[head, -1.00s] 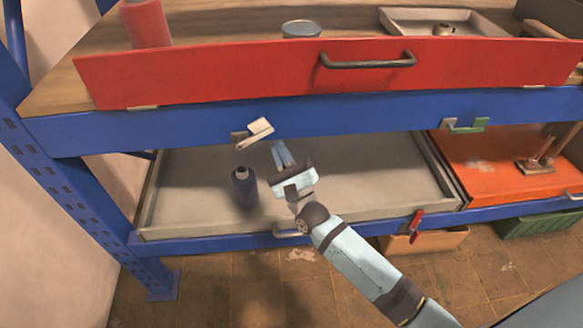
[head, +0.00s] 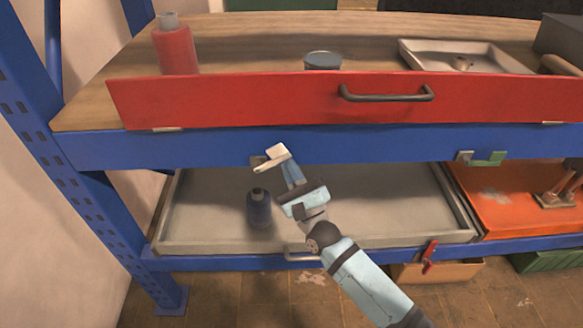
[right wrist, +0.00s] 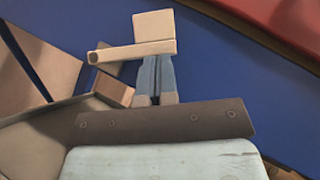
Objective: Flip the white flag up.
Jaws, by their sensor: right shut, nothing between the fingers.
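The white flag (head: 277,152) is a small off-white plate with a bar, on a brown mount at the front of the blue shelf beam. It also shows in the right wrist view (right wrist: 153,27), with its bar crossing just in front of or above my fingertips. My right gripper (head: 291,167) is shut and empty, its blue fingers pointing up at the flag from below. The fingertips (right wrist: 156,75) are at the bar; whether they touch it I cannot tell. Part of the fingertips is hidden behind the bar. My left gripper is not in view.
A red drawer front (head: 240,102) with a dark handle is above the blue beam (head: 370,148). A green flag (head: 490,158) is on the beam at right. Below, a grey tray (head: 400,205) holds a dark blue bottle (head: 259,208) close left of my right gripper.

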